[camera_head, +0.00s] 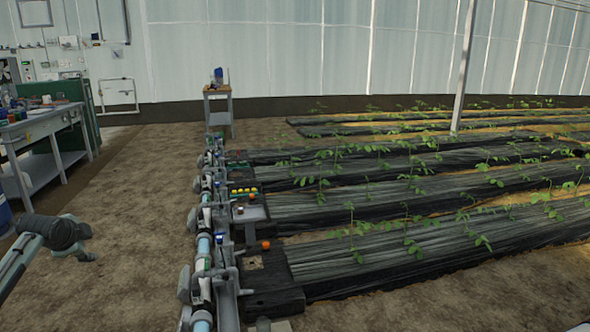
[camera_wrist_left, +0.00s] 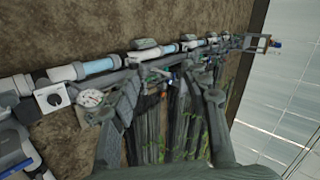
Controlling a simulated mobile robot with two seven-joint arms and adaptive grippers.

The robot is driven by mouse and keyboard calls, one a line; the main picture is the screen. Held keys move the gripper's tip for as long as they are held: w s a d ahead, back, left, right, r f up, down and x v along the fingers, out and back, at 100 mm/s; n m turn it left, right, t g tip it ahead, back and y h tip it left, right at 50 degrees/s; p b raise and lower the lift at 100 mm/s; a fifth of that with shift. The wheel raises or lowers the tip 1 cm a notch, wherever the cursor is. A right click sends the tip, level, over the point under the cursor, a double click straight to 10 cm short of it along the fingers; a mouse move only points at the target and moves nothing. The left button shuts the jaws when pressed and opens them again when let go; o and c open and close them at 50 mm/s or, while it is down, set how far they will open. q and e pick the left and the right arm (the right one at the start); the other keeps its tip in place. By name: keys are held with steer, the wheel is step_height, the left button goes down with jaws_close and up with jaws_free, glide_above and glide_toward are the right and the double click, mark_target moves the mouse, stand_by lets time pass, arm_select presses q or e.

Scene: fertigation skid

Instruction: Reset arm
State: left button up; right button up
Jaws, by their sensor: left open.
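My left arm comes in from the left edge in the head view. Its gripper (camera_head: 86,243) is held above bare soil, left of the pipe line, and touches nothing that I can see. In the left wrist view, the two dark fingers of the left gripper (camera_wrist_left: 160,105) stand apart with nothing held between them. The pipes and planted beds show behind them. My right gripper does not show in either view.
A workbench (camera_head: 45,125) stands at left, and a small stand (camera_head: 219,92) at the back. Planted beds (camera_head: 400,262) fill the right. The soil aisle (camera_head: 130,190) is clear.

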arm_select(q)
steer(key=a+r+n+t+y, duration=0.2)
steer(key=a+r+n+y, duration=0.35)
steer(key=n, duration=0.55)
steer(key=s+d+f+m+g+h, duration=0.15)
steer(key=s+d+f, duration=0.3)
steer(key=f, duration=0.55)
steer(key=s+d+f+g+h, duration=0.15)
steer(key=s+d+f, duration=0.3)
steer(key=f, duration=0.55)
steer(key=s+d+f+g+h, duration=0.1)
steer(key=s+d+f+h, duration=0.15)
steer(key=d+f, duration=0.45)
steer(key=s+d+f+g, duration=0.1)
steer(key=s+d+f, duration=0.4)
steer(key=s, duration=0.5)
steer(key=s+d+f+g+h, duration=0.1)
steer(key=s+d+f, duration=0.4)
steer(key=s+f, duration=0.5)
steer(key=s+d+f+g+h, duration=0.1)
steer(key=s+d+f, duration=0.4)
steer(key=s, duration=0.6)
step_height(320, 180, down, 2)
steer(key=shift+d+f+g, duration=0.25)
steer(key=shift+d+g, duration=0.05)
steer(key=shift+g, duration=0.6)
